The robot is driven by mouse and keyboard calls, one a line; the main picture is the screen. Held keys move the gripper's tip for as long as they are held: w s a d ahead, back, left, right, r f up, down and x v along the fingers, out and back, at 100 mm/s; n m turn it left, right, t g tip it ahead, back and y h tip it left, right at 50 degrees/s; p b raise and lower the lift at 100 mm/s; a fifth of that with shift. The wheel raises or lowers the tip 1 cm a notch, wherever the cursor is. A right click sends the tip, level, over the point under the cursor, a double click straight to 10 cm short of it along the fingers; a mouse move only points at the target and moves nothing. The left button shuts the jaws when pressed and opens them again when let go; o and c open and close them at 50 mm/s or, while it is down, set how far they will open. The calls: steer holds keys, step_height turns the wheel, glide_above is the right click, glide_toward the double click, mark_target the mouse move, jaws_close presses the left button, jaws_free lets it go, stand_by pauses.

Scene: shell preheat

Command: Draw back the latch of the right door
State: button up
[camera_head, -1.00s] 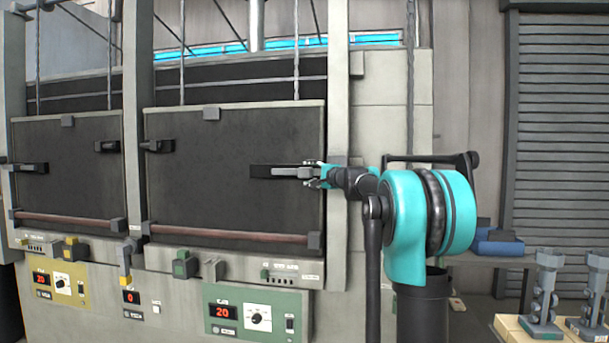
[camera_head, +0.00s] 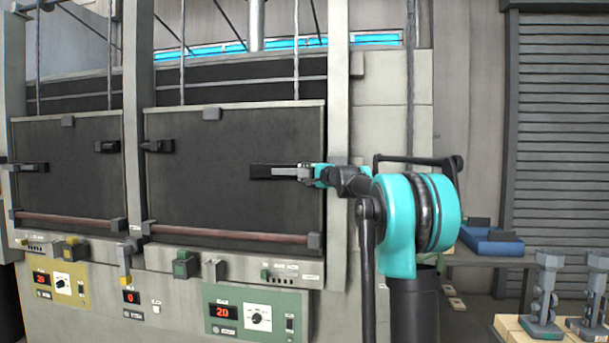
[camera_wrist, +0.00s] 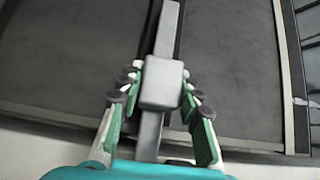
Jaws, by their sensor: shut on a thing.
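The right door (camera_head: 220,200) is a dark panel in a pale frame, and it is down. Its latch (camera_head: 283,172), a grey bar in a dark guide, lies level near the door's right edge. My gripper (camera_head: 308,174) is at the right end of this latch, coming from the right. In the wrist view the latch bar (camera_wrist: 167,35) runs up the middle, with a grey block-shaped knob (camera_wrist: 163,86) on it.
The left door (camera_head: 65,180) with its own dark latch (camera_head: 30,167) stands beside it. Control panels (camera_head: 257,312) with red displays sit below. A blue tray (camera_head: 490,243) and grey metal fixtures (camera_head: 543,300) are at the right, beyond my arm.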

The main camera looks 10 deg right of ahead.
jaws_close()
steer(key=shift+w+a, duration=0.35)
steer(key=shift+a, duration=0.75)
steer(key=shift+w+a, duration=0.3)
steer(key=shift+a, duration=0.75)
steer(key=shift+w+a, duration=0.35)
steer(key=shift+a, duration=0.75)
steer(key=o, duration=1)
jaws_free()
steer(key=shift+w+a, duration=0.1)
steer(key=shift+a, duration=0.05)
steer(key=shift+o, duration=0.5)
steer(key=shift+s+d, duration=0.2)
steer(key=shift+s, duration=0.05)
glide_toward(283, 172)
steer(key=v, duration=0.5)
